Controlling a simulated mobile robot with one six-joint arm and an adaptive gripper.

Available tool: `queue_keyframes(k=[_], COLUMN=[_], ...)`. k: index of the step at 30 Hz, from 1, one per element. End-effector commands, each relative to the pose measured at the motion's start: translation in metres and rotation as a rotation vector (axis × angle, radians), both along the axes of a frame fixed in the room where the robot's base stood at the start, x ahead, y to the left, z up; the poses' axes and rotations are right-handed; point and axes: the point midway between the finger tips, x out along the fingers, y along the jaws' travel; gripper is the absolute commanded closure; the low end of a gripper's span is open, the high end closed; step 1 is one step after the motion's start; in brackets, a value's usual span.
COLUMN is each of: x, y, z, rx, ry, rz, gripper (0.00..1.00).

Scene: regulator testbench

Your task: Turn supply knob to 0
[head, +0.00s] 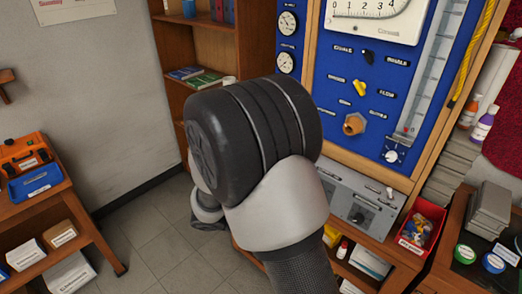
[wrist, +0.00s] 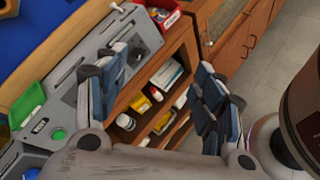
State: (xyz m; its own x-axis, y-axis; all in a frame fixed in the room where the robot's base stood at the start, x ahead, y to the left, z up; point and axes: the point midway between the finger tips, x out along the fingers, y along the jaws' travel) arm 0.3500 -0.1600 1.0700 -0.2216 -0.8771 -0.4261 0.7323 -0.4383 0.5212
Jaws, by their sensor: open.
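The blue test panel (head: 415,85) stands at the right in the head view. It carries a black knob (head: 368,56), a yellow knob (head: 359,88), a brass-coloured fitting (head: 355,124) and a white dial knob (head: 393,155). A grey console (head: 345,203) with a dark knob (head: 357,217) sits below. Labels are too small to tell which is the supply knob. In the wrist view, my gripper (wrist: 162,65) is open and empty, its fingers wide apart in front of the console (wrist: 145,45) and shelves. My arm hides the gripper in the head view.
A red parts bin (head: 422,224) stands right of the console. Below it, open shelves (wrist: 150,122) hold boxes and bottles. A bookcase (head: 173,50) is left of the panel, and a side table (head: 60,200) stands far left. Grey floor (head: 150,225) is clear between them.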

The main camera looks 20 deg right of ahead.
Motion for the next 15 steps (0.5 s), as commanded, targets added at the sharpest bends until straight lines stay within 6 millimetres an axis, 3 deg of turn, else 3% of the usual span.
queue_keyframes(k=[7,15], x=[0.065,0.099], y=[-0.006,0.008], z=[-0.055,-0.122], rx=[-0.283,-0.438], ry=[0.251,0.380], rz=[0.325,0.610], gripper=[0.38,0.38])
